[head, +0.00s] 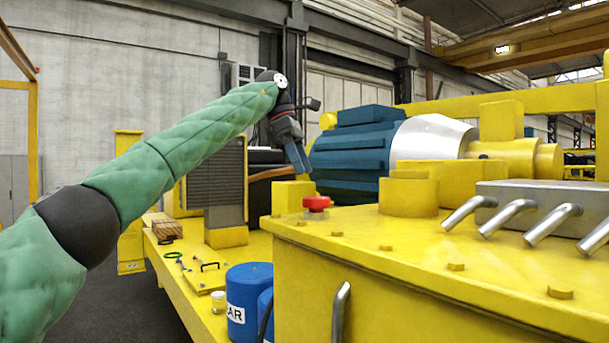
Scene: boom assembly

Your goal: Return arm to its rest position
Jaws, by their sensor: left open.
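My left arm (133,183), in green padded covers with a black joint, comes in from the lower left and reaches up to the middle of the head view. My right gripper does not show.
A yellow machine housing (400,245) with bent metal pipes (505,218) fills the right. The blue motor (352,155) lies behind it. A yellow deck at the lower left holds blue canisters (248,295), a wooden block (167,229) and a grey radiator (213,180). Grey floor (115,300) is clear.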

